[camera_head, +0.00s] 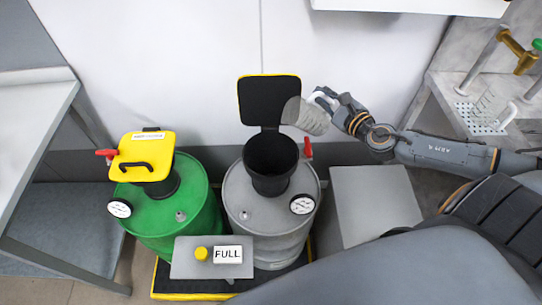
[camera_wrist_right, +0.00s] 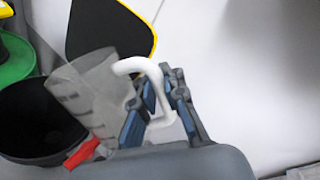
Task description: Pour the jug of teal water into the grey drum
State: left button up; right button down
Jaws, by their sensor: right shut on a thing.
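The grey drum (camera_head: 265,215) stands in the middle of the head view, with a black funnel (camera_head: 270,160) on top and its yellow-edged black lid (camera_head: 268,98) raised. My right gripper (camera_head: 326,97) is shut on the white handle of a translucent jug (camera_head: 304,116). The jug is tilted to the left, above and just right of the funnel. In the right wrist view, the jug (camera_wrist_right: 88,92) has graduation marks, and my right gripper (camera_wrist_right: 158,105) is around its handle. No teal water shows in the jug or as a stream. My left gripper is out of view.
A green drum (camera_head: 165,215) with a shut yellow lid (camera_head: 143,155) stands left. A "FULL" sign panel (camera_head: 212,268) is in front. A red lever (camera_head: 308,147) sits beside the funnel. Another jug (camera_head: 490,108) stands on a bench at right. A grey box (camera_head: 375,205) is right of the drum.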

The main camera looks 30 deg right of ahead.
jog(key=shift+s+d+f+m+b, duration=0.1)
jog(key=shift+d+f+m+b, duration=0.35)
jog(key=shift+m+b, duration=0.2)
jog(key=shift+s+d+f+m+t+y+b, duration=0.15)
jog(key=shift+d+m+t+y+b, duration=0.15)
jog(key=shift+d+m+b, duration=0.55)
jog(key=shift+s+d+f+m+t+y+b, duration=0.15)
jog(key=shift+d+f+m+b, duration=0.55)
jog(key=shift+b, duration=1)
jog(key=shift+d+f+m+t+y+b, duration=0.1)
jog(key=shift+d+f+m+t+b, duration=0.2)
jog(key=shift+d+m+b, duration=1.05)
jog(key=shift+s+d+f+m+t+y+b, duration=0.15)
jog(key=shift+d+f+m+b, duration=0.35)
jog(key=shift+b, duration=1.5)
